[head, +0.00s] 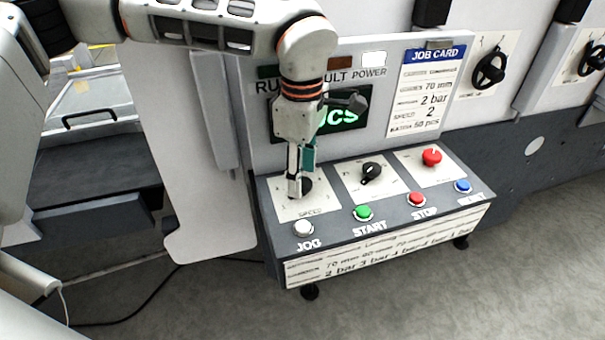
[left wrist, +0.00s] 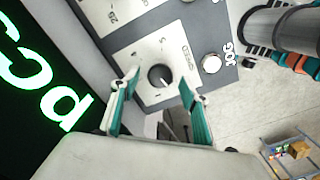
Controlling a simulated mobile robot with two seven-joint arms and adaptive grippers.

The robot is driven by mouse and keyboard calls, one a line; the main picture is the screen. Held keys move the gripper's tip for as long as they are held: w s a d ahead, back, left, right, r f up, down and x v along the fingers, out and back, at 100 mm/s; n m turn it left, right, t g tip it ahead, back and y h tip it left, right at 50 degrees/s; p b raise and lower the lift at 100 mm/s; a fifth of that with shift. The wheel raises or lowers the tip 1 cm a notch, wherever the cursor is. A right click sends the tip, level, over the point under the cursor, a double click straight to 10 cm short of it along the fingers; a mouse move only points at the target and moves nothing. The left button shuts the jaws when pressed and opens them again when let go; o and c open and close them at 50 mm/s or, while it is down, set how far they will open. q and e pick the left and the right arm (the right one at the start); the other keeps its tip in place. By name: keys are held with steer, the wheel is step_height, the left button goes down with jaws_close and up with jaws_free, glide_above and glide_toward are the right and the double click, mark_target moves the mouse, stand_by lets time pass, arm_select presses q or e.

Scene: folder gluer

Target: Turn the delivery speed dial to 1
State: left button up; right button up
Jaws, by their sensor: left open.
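The speed dial is a round black knob (left wrist: 160,76) on a white plate (left wrist: 150,62) in the left wrist view. In the head view the knob (head: 306,185) is partly hidden behind my left gripper, and its plate reads SPEED. My left gripper (head: 297,190) points down over the dial. In the left wrist view the left gripper (left wrist: 155,98) is open, with one finger on each side of the knob and the knob beyond the fingertips. I cannot tell whether they touch it. The dial's setting is not clear. My right gripper is not in view.
Beside the speed dial are another black dial (head: 371,172) and a red knob (head: 432,157). Along the front edge are the white JOG button (head: 303,229), green START (head: 363,212), red STOP (head: 416,199) and a blue button (head: 463,186). A job card (head: 424,95) and lit display (head: 340,117) stand behind.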

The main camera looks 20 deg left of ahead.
arm_select(q)
steer(key=shift+f, duration=0.65)
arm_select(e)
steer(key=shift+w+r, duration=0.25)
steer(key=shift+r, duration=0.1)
arm_select(q)
steer(key=c, duration=1.1)
steer(key=shift+f+n+b, duration=0.15)
steer(key=shift+n+b, duration=0.45)
steer(key=shift+n, duration=0.1)
steer(key=shift+n+b, duration=0.45)
steer(key=shift+n, duration=0.45)
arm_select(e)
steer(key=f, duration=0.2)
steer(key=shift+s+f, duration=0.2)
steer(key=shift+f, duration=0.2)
arm_select(q)
steer(key=shift+r, duration=0.2)
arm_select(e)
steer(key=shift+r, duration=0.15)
arm_select(q)
steer(key=o, duration=0.9)
steer(key=shift+o, duration=1)
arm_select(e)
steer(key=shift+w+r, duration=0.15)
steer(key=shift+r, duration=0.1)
